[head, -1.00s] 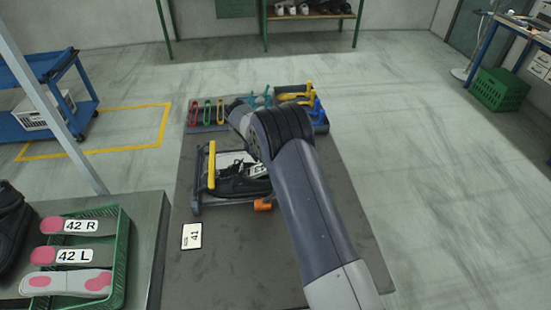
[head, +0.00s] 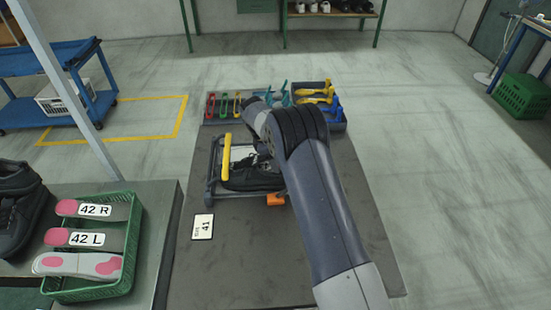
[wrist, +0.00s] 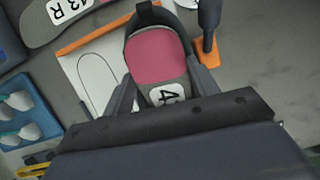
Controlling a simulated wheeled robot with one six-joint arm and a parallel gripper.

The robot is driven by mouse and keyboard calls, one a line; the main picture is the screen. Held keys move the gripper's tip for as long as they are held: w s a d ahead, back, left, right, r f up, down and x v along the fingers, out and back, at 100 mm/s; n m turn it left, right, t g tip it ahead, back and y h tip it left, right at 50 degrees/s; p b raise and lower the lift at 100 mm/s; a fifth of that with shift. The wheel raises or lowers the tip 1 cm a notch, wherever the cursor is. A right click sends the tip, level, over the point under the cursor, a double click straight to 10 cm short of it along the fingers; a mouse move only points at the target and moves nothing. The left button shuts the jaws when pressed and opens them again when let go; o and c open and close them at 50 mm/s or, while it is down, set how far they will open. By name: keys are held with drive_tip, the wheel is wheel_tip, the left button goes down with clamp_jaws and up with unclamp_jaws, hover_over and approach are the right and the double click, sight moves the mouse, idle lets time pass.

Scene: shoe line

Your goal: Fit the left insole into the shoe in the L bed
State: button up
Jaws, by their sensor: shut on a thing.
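In the wrist view my gripper (wrist: 164,82) has one finger on either side of a grey insole with a pink heel (wrist: 155,60). It is shut on this insole. A white label starting with "4" shows partly; the rest is hidden by my wrist. The black heel collar of a shoe (wrist: 146,15) surrounds the pink heel closely. I cannot tell how deep the insole sits. In the head view the black shoe (head: 248,180) lies in a bed with a yellow bar (head: 227,159) and an orange clamp (head: 276,200).
A green crate (head: 133,247) at left holds insoles marked 42 R (head: 92,210) and 42 L (head: 87,239). A size card reading 41 (head: 203,227) lies before the bed. Colourful tools (head: 318,97) stand behind it. The mat's front is clear.

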drive_tip(key=shift+f, duration=0.1)
drive_tip(key=o, duration=1)
drive_tip(key=shift+o, duration=0.2)
drive_tip(key=shift+r+p, duration=0.9)
drive_tip(key=shift+r, duration=0.65)
wheel_tip(320, 180, up, 7)
drive_tip(key=p, duration=0.4)
idle(0.4)
